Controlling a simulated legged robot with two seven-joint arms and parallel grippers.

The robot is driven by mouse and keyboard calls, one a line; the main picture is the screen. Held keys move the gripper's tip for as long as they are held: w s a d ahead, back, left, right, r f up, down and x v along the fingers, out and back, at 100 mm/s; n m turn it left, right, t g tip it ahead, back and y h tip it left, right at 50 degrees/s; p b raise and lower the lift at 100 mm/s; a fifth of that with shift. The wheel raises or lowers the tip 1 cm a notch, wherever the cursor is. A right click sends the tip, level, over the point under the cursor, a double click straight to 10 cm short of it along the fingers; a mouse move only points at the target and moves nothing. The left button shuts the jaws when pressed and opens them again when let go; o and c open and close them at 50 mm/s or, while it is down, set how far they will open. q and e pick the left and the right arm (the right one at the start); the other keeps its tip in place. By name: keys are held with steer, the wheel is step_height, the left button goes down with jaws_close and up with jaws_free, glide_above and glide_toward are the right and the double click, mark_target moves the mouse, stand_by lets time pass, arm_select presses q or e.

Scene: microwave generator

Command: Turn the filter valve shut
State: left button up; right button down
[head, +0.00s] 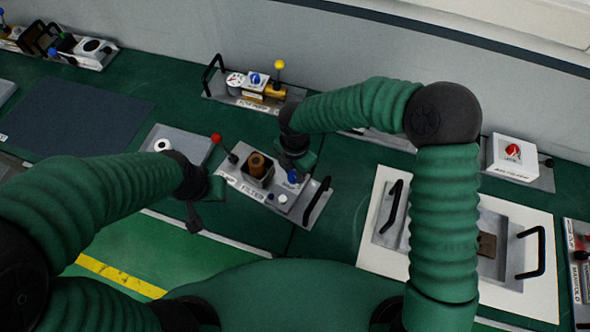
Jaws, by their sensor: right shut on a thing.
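The filter unit (240,184) is a grey plate in the middle of the head view, with the word FILTER on its front. It carries a dark square housing with a brown cylinder (258,165), a red-knobbed lever (216,138), a white round button (282,198) and a black handle (318,196). A blue valve knob (293,176) shows at its right part, partly hidden by my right gripper. My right gripper (294,170) points down there, shut on the blue knob. My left gripper (194,218) hangs empty in front of the unit, at its left; its finger gap is unclear.
A unit with a yellow-knobbed lever and gauge (235,79) stands behind. A white plate with a black-handled module (375,245) lies right, partly behind my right arm. A red-knob box (513,152) is at far right. A dark mat (75,115) lies clear at left.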

arm_select(q)
steer(key=shift+d, duration=0.35)
arm_select(e)
steer(key=shift+d, duration=0.35)
steer(key=shift+a+m, duration=0.1)
steer(key=shift+m, duration=0.3)
steer(key=shift+a+m, duration=0.15)
steer(key=shift+m, duration=0.65)
steer(key=m, duration=0.4)
steer(key=shift+m, duration=0.3)
steer(key=m, duration=0.4)
steer(key=shift+m, duration=0.3)
arm_select(q)
steer(key=shift+a+f, duration=0.15)
steer(key=shift+f, duration=0.1)
arm_select(e)
steer(key=shift+m, duration=1.6)
arm_select(q)
steer(key=shift+b, duration=0.3)
